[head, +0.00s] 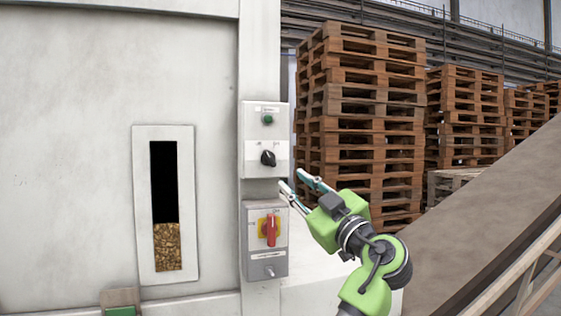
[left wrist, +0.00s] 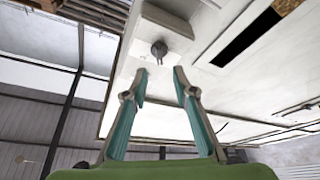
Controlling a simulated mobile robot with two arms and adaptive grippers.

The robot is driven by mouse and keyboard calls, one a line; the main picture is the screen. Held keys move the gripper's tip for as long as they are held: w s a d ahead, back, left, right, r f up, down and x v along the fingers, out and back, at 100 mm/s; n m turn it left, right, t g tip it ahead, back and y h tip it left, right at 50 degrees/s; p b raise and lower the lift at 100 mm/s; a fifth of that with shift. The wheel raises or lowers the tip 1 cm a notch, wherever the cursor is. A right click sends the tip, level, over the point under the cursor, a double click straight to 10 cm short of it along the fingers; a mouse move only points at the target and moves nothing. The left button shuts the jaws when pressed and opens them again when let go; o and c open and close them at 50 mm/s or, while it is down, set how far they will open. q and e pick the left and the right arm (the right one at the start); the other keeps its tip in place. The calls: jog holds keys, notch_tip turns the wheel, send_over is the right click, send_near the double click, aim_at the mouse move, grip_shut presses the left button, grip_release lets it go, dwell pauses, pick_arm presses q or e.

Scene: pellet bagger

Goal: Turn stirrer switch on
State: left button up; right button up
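A white upper control box (head: 252,140) on the machine's post carries a black rotary knob (head: 268,158) and a green button (head: 267,119). A lower grey box (head: 256,258) carries a red handle (head: 271,229) on a yellow plate and a small grey lever (head: 269,271). The labels are too small to read, so I cannot tell which is the stirrer's. My left gripper (head: 291,180) is open and empty, just below and right of the black knob. In the left wrist view, a dark knob (left wrist: 159,49) shows beyond the spread fingertips (left wrist: 160,72), apparently untouched. My right gripper is out of view.
A tall slotted window (head: 168,205) with brown pellets is left of the boxes. Stacked wooden pallets (head: 360,110) stand behind on the right. A sloping brown conveyor-like surface (head: 480,215) runs along the right side.

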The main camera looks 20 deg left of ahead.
aim_at(272, 161)
pick_arm(q)
jog(key=p+x, duration=0.1)
jog(key=x, duration=0.2)
jog(key=p+x, duration=0.2)
jog(key=x, duration=0.2)
jog(key=p+x, duration=0.1)
jog(key=x, duration=0.2)
jog(key=shift+a+r+p, duration=0.2)
jog(key=shift+r+p, duration=0.1)
jog(key=shift+r, duration=0.1)
jog(key=shift+w+a, duration=0.1)
jog(key=shift+w, duration=0.05)
jog(key=shift+r, duration=0.1)
grip_shut()
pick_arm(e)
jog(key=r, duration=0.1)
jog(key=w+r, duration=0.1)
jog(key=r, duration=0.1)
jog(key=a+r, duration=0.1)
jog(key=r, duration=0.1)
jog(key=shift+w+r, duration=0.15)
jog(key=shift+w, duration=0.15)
